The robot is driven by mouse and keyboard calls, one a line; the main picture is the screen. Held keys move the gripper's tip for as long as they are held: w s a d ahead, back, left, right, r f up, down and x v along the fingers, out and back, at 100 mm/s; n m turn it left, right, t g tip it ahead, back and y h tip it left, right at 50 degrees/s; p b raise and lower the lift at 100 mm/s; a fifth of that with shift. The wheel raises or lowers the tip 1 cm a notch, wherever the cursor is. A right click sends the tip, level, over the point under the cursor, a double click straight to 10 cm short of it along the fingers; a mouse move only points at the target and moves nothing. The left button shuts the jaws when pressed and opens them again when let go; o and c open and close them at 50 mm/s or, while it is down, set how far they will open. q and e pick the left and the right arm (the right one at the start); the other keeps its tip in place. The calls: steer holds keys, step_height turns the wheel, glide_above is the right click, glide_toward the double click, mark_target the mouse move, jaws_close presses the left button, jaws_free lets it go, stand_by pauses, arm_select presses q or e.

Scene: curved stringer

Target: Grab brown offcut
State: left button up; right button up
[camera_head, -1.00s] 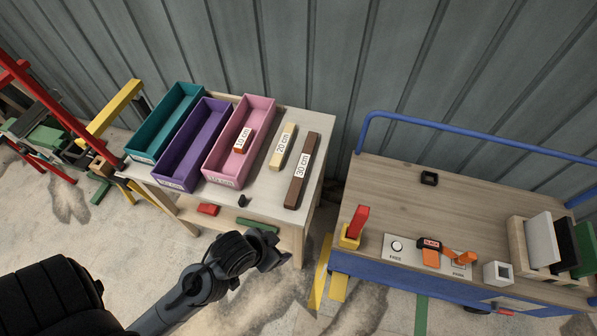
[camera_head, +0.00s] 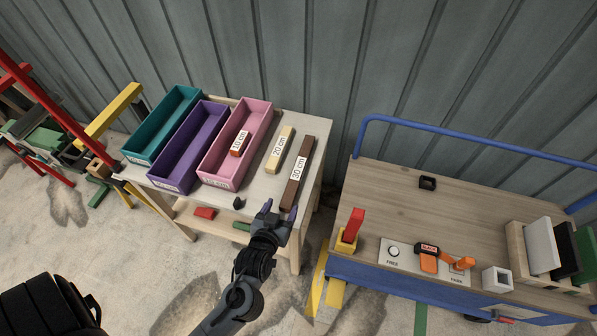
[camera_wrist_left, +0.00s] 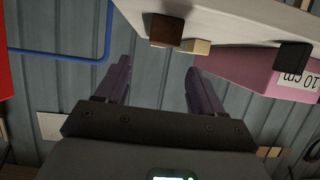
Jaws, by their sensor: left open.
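The brown offcut (camera_head: 297,178), labelled 30 cm, lies along the right side of the small table (camera_head: 262,187). Its near end (camera_wrist_left: 167,31) shows as a dark brown block at the table edge in the left wrist view. My left gripper (camera_head: 279,208) is open and empty, just in front of the table's near edge and close to the offcut's near end. In the left wrist view its two fingers (camera_wrist_left: 155,75) stand apart with nothing between them. My right gripper is not in view.
A beige 20 cm offcut (camera_head: 280,149) lies left of the brown one. An orange 10 cm piece (camera_head: 239,144) rests in the pink bin (camera_head: 217,172), beside purple (camera_head: 171,174) and teal (camera_head: 148,149) bins. A small black object (camera_head: 239,202) sits near the table edge. A blue cart (camera_head: 390,276) stands right.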

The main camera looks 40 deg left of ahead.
mark_target(290, 192)
arm_select(q)
steer(key=x, duration=0.3)
steer(key=shift+w+a+f+b, duration=0.1)
steer(key=shift+w+b, duration=0.05)
steer(key=shift+b, duration=0.15)
steer(key=b+x, duration=0.1)
steer(key=x, duration=0.1)
steer(key=b+x, duration=0.1)
steer(key=x, duration=0.1)
steer(key=shift+w+f, duration=0.15)
steer(key=shift+f, duration=0.2)
steer(key=shift+w+a+f, duration=0.1)
steer(key=shift+w+a, duration=0.1)
steer(key=shift+w, duration=0.1)
steer(key=shift+c, duration=0.5)
steer(key=c, duration=1)
steer(key=shift+c, duration=0.5)
